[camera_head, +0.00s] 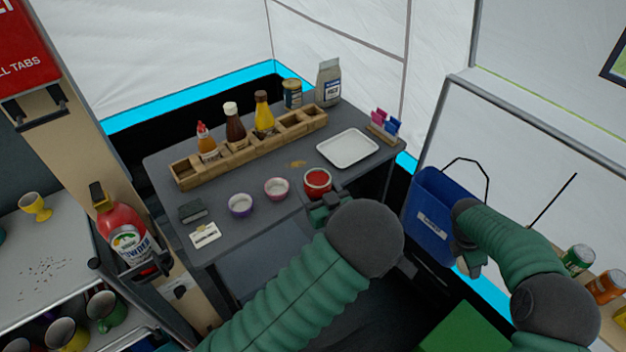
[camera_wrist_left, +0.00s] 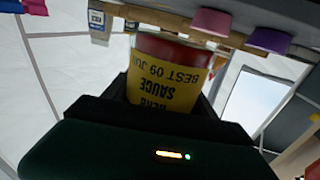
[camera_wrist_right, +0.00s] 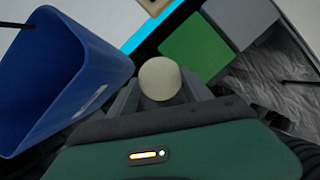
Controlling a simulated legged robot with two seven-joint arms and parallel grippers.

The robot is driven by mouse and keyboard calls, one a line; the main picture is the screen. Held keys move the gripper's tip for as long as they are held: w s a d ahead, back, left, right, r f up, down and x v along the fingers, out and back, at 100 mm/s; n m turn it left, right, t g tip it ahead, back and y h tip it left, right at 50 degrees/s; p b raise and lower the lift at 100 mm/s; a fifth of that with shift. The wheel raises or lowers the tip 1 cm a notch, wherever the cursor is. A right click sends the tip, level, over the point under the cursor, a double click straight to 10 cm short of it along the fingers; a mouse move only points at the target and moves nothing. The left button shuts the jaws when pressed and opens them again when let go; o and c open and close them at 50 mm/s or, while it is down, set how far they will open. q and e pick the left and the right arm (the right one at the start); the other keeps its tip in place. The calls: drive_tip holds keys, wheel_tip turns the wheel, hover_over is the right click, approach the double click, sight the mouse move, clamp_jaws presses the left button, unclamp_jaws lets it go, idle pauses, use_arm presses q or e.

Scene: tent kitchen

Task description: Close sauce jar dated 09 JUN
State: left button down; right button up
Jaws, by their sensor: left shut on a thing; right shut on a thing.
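In the left wrist view the jar (camera_wrist_left: 165,85) is upside down in the picture, with a yellow label reading SAUCE and BEST 09 JUN, the last letter partly cut off. My left gripper (camera_head: 326,206) is shut on the jar; its fingers hide part of it. My right gripper (camera_head: 470,262) is to the right of the table, beside the blue bin. It is shut on a pale round thing (camera_wrist_right: 160,79), which I cannot identify for sure.
A purple bowl (camera_head: 240,205) and a pink bowl (camera_head: 276,188) stand left of the jar. A white tray (camera_head: 347,148) and a wooden rack (camera_head: 185,175) with bottles lie behind. The blue bin (camera_head: 427,225) hangs close to my right gripper.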

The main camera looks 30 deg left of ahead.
sight(325, 186)
use_arm(q)
drive_tip(key=shift+r, duration=0.1)
idle(0.4)
